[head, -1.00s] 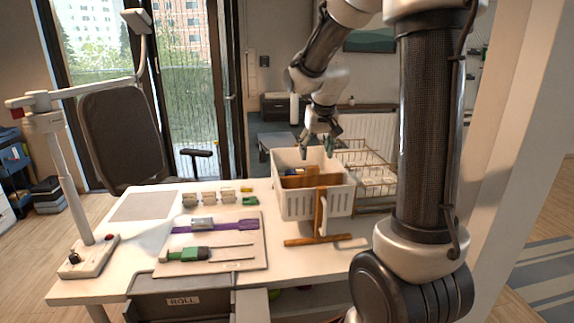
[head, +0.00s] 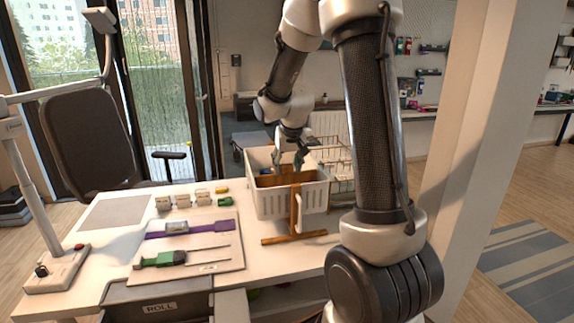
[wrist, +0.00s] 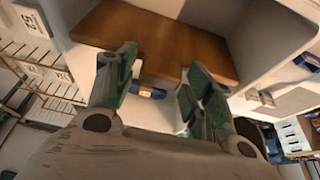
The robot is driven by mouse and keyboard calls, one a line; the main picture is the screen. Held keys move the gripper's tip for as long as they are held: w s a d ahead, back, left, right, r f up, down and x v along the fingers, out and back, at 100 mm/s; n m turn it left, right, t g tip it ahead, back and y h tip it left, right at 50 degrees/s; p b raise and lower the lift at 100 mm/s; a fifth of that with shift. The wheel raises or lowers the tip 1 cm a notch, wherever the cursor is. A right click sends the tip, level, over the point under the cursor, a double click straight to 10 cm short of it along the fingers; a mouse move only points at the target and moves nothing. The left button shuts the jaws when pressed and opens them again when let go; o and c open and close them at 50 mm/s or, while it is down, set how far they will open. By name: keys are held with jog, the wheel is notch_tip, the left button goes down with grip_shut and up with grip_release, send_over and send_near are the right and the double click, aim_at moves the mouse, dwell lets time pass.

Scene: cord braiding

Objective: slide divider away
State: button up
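The divider appears to be a brown wooden board (head: 284,178) standing across the inside of a white slotted basket (head: 262,204). In the wrist view the board (wrist: 150,38) fills the upper middle, with the white basket wall to its right. My gripper (head: 288,168) is over the basket opening, fingertips down at about rim height. In the wrist view my gripper (wrist: 158,82) has its two green-padded fingers spread apart, overlapping the board's near edge. I cannot tell whether they touch it. A small blue item (wrist: 150,92) shows between the fingers, beyond them.
A wooden stand (head: 295,238) is in front of the basket. A wire rack (head: 335,170) stands behind it at right. To the left lie a board with a green-handled tool (head: 165,259) and a purple strip (head: 212,228), small blocks (head: 183,201) and a grey mat (head: 115,212).

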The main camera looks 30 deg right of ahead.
grip_shut()
jog(key=w+d, duration=0.3)
jog(key=w, duration=0.8)
jog(key=shift+w+d, duration=0.1)
jog(key=shift+o, duration=2)
grip_release()
jog(key=v, duration=1.2)
